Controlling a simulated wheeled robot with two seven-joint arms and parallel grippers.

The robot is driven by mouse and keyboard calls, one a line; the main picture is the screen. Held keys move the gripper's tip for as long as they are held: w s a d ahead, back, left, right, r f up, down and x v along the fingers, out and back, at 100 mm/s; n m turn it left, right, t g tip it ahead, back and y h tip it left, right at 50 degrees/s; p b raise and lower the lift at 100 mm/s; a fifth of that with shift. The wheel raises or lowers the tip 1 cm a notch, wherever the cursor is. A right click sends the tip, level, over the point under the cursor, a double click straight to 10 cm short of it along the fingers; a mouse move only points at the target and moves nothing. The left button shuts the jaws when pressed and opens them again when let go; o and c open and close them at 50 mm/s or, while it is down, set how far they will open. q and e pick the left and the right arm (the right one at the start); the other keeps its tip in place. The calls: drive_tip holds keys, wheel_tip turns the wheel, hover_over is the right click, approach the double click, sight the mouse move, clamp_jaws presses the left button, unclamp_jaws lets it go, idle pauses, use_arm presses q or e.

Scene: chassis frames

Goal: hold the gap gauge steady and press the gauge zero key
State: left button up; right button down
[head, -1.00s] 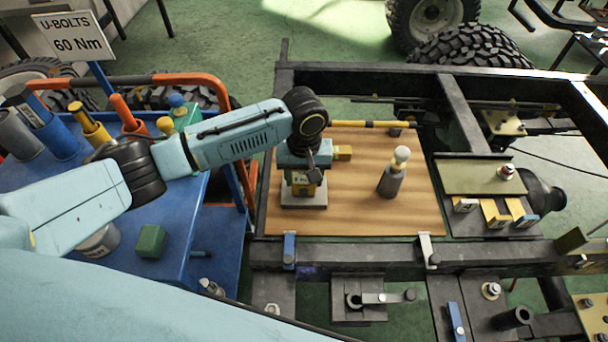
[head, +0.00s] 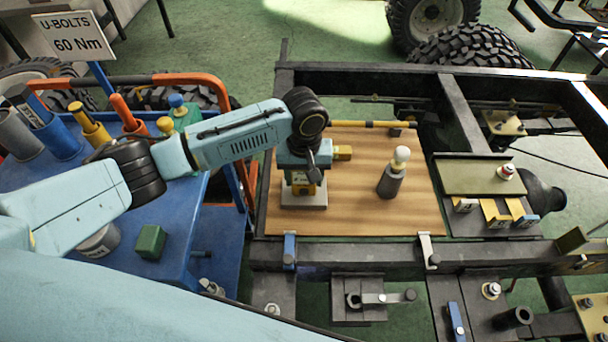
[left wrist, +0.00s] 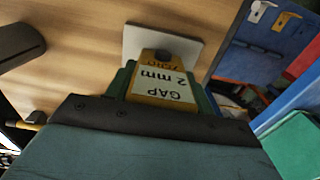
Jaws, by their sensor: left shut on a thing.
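The gap gauge (head: 304,187), a yellow block, stands at a grey base plate (head: 303,202) on the wooden board. In the left wrist view the gauge (left wrist: 162,86) shows a white label reading "2 mm GAP" and, beyond it, the word ZERO. A dark key (left wrist: 165,56) sits beside that word, over the plate's near edge. My left gripper (head: 303,174) is shut on the gauge, with its green-edged fingers on either side. Nothing visibly presses the key. My right gripper is in neither view.
A grey cylinder with a pale ball top (head: 391,179) stands on the wooden board (head: 350,215), right of the gauge. A yellow-handled bar (head: 372,124) lies along the board's far edge. Steel frame rails surround the board. A blue tool cart (head: 190,215) stands at left.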

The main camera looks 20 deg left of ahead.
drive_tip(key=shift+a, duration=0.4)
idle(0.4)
